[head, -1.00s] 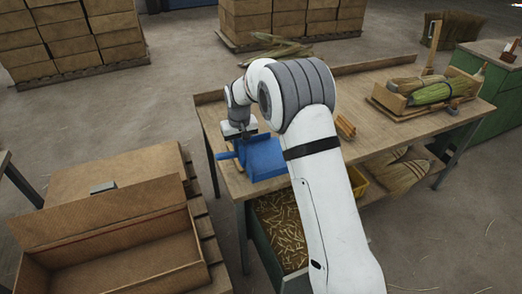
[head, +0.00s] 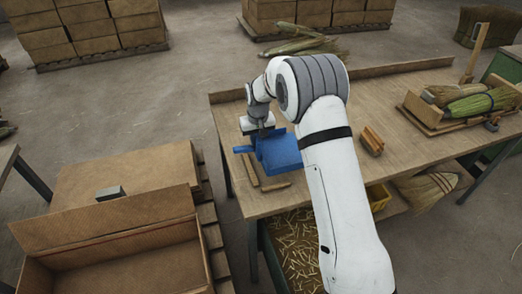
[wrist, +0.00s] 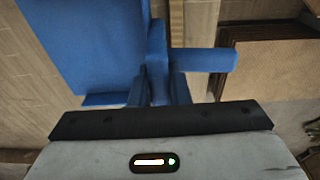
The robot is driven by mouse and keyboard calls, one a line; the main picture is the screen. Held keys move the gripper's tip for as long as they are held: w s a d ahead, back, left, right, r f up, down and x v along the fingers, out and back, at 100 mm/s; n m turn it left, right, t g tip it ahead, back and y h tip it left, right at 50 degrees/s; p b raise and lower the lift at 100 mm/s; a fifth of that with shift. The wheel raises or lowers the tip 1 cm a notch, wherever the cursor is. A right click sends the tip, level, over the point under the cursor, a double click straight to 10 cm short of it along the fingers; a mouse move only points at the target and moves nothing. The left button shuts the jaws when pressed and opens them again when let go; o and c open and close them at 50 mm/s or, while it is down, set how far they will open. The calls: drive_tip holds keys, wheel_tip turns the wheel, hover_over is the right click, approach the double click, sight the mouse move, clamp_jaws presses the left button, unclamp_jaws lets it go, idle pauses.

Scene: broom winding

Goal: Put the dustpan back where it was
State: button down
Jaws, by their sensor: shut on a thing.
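The blue dustpan (head: 280,153) is over the left end of the wooden workbench (head: 415,120). Its short handle (head: 244,149) points left, toward the bench's left edge. My gripper (head: 262,131) comes down on it from above and is shut on it near the root of the handle. In the wrist view the dustpan's pan (wrist: 85,45) fills the upper left and the handle sticks out to the right. Two thin wooden strips (head: 275,187) form a corner on the bench just in front and left of the dustpan. I cannot tell whether its underside touches the bench.
A small wooden block (head: 371,140) lies right of my arm. A wooden tray (head: 450,118) holding brooms is farther right. A green bin of straw pieces (head: 300,240) and a yellow crate (head: 378,197) are below the bench. An open cardboard box (head: 125,255) stands left, across a gap.

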sight(256, 150)
wheel_tip(256, 150, down, 6)
drive_tip(key=shift+a+r+p, duration=0.15)
drive_tip(key=shift+r+p, duration=0.1)
drive_tip(key=shift+p, duration=0.45)
drive_tip(key=shift+s, duration=0.1)
drive_tip(key=shift+f+b, duration=0.2)
drive_tip(key=shift+b, duration=0.1)
drive_tip(key=c, duration=1.4)
unclamp_jaws()
drive_tip(key=shift+o, duration=0.2)
drive_tip(key=shift+r, duration=0.1)
